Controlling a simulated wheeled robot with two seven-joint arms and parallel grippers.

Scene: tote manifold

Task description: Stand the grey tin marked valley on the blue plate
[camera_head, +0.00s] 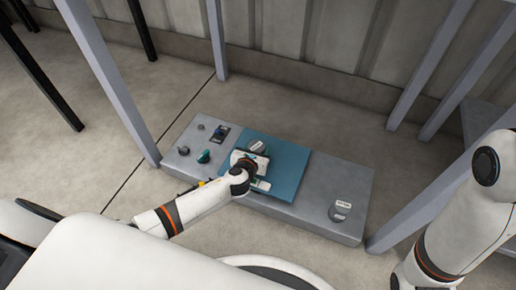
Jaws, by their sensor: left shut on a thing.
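The blue plate (289,162) lies across the middle of a long grey block. My left gripper (254,158) is over the plate, reaching in from the lower left, and is shut on a grey tin (257,146). Part of this tin, with a pale label, shows just past the gripper; the rest is hidden, so I cannot tell whether it touches the plate. Another round grey tin (336,215) with white labels is on the block's right part, apart from the plate. The lettering on both is too small to read. My right gripper is out of view.
The grey block (300,215) carries a green knob (204,156), a blue switch (220,133) and small grey knobs (184,150) on its left part. Grey posts (110,85) stand around it. The block's top is bare between the plate and the right-hand tin.

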